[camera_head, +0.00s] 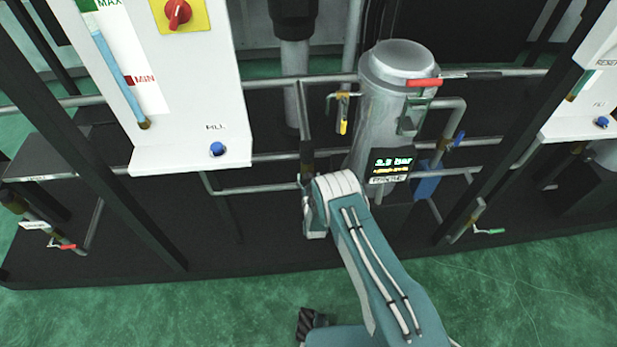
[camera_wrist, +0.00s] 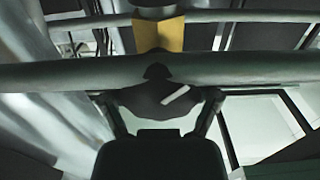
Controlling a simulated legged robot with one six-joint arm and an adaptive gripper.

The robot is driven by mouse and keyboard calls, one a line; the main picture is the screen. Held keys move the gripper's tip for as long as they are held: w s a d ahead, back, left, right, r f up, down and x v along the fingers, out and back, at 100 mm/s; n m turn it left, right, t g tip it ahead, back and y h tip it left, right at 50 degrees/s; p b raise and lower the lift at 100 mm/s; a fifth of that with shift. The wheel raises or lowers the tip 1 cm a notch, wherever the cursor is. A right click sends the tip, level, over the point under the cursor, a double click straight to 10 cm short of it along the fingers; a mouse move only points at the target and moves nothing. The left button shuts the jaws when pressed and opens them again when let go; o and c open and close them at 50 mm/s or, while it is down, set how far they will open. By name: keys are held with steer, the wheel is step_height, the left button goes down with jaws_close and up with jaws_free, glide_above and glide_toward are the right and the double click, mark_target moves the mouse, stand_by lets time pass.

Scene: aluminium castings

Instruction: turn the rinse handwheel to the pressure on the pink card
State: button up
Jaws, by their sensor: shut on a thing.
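In the wrist view a dark handwheel (camera_wrist: 150,97) with a white mark on its face sits against a grey pipe. My gripper (camera_wrist: 162,110) is around it, a finger at each side, shut on it. In the head view my arm reaches the pipework left of the silver filter housing, and its wrist covers the handwheel and most of the gripper. A lit display (camera_head: 393,162) on the housing shows a bar reading, perhaps 2.2 or 3.3; the digits are blurred. I see no pink card in either view.
A white panel (camera_head: 185,120) with a level gauge and red knob is at left. Horizontal pipes and dark frame posts surround the arm. Green floor (camera_head: 520,290) lies clear in front.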

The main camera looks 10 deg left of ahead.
steer(key=shift+m, duration=0.3)
steer(key=m, duration=0.4)
steer(key=shift+w+m, duration=0.1)
steer(key=shift+m, duration=0.2)
steer(key=m, duration=0.4)
steer(key=shift+d, duration=0.1)
steer(key=m, duration=0.5)
steer(key=shift+d+f+m, duration=0.15)
steer(key=shift+f+m, duration=0.05)
steer(key=shift+m, duration=0.2)
steer(key=m, duration=0.3)
steer(key=shift+f, duration=0.1)
steer(key=shift+d+m, duration=0.1)
steer(key=shift+m, duration=0.3)
steer(key=shift+f, duration=0.15)
